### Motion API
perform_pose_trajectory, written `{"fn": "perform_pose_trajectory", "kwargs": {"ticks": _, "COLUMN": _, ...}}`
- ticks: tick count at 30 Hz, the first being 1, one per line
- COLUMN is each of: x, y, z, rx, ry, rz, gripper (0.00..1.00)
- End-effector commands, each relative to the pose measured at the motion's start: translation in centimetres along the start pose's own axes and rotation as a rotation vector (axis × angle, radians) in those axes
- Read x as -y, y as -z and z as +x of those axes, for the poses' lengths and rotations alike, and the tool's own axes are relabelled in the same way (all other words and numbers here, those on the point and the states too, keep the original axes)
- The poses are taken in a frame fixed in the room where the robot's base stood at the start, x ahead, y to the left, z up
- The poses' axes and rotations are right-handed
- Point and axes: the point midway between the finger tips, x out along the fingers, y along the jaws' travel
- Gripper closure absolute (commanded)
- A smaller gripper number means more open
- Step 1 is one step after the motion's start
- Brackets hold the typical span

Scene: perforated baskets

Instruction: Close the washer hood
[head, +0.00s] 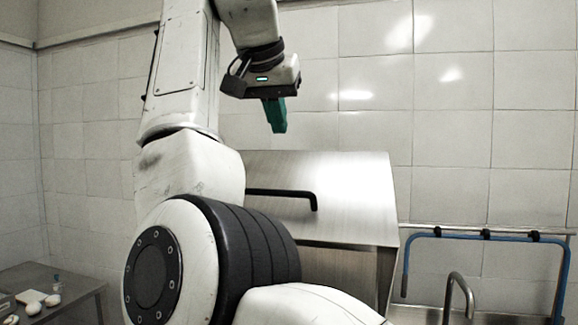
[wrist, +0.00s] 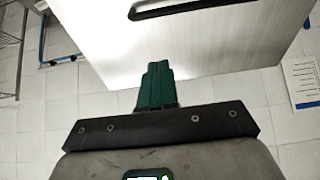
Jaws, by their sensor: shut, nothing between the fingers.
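The washer hood (head: 355,195) is a brushed steel box in the middle of the head view, behind my arm, which hides its left part. It appears raised, with a lower steel part (head: 340,272) below its edge. A black bar handle (head: 290,194) runs across its face. My gripper (head: 278,128), with green fingers shut together and empty, points down above the hood in the picture. In the wrist view my gripper (wrist: 155,70) overlaps the edge of the hood (wrist: 225,50). The handle (wrist: 185,8) lies at the top, apart from the fingertips. Contact with the hood cannot be told.
A blue rail (head: 485,237) and a curved metal tap (head: 460,288) stand right of the washer. A dark table (head: 75,285) with small items is at lower left. Tiled wall (head: 455,100) lies behind. A paper notice (wrist: 303,80) shows at the wrist view's right.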

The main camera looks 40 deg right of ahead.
Motion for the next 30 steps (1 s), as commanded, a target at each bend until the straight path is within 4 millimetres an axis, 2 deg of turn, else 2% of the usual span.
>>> {"fn": "perform_pose_trajectory", "kwargs": {"ticks": 5, "x": -0.1, "y": 0.2, "z": 1.0, "rx": 0.0, "ry": -0.001, "rz": 0.002, "gripper": 1.0}}
{"fn": "perform_pose_trajectory", "kwargs": {"ticks": 19, "x": -0.1, "y": 0.3, "z": 9.8, "rx": 0.001, "ry": -0.002, "rz": 0.001, "gripper": 1.0}}
{"fn": "perform_pose_trajectory", "kwargs": {"ticks": 24, "x": 0.0, "y": -1.6, "z": 11.4, "rx": 0.0, "ry": 0.001, "rz": 0.002, "gripper": 1.0}}
{"fn": "perform_pose_trajectory", "kwargs": {"ticks": 30, "x": -0.1, "y": -2.5, "z": 12.4, "rx": -0.002, "ry": 0.001, "rz": 0.002, "gripper": 1.0}}
